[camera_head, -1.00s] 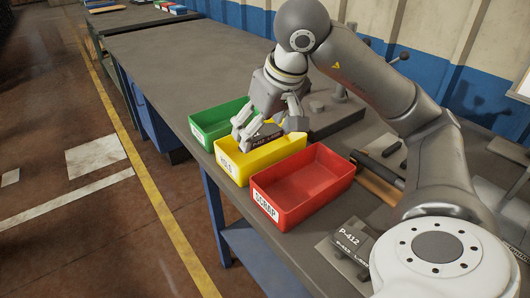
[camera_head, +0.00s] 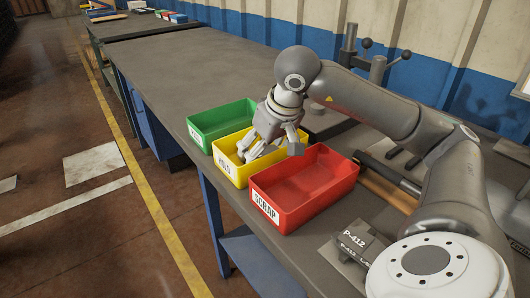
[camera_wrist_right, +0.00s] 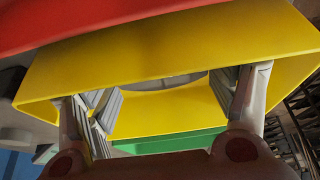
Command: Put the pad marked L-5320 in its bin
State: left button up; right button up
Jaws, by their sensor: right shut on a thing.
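My right gripper (camera_head: 268,150) reaches down into the yellow bin (camera_head: 228,167), its fingers below the rim. It is shut on a dark pad, which the fingers and bin wall hide in the head view. In the right wrist view, the ribbed fingers (camera_wrist_right: 170,100) stand apart inside the yellow bin, with a grey curved edge (camera_wrist_right: 170,82) between them. I cannot read L-5320 anywhere. My left gripper is not in view.
A green bin (camera_head: 205,130) stands beyond the yellow one. A red bin (camera_head: 290,218) stands nearer, empty. A dark block marked P-412 (camera_head: 352,240) lies at the front. A dark-handled tool (camera_head: 385,172) lies right of the red bin. The far bench top (camera_head: 190,65) is clear.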

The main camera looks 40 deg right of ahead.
jog(key=shift+r, duration=0.1)
jog(key=o, duration=1.3)
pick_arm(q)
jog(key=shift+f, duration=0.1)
pick_arm(e)
jog(key=shift+r, duration=0.1)
jog(key=p+v, duration=0.1)
jog(key=v, duration=0.3)
jog(key=shift+a, duration=0.1)
pick_arm(q)
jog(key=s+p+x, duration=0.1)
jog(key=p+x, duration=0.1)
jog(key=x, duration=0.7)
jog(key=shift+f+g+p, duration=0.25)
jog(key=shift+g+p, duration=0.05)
jog(key=shift+p, duration=0.05)
pick_arm(e)
jog(key=shift+v, duration=3.95)
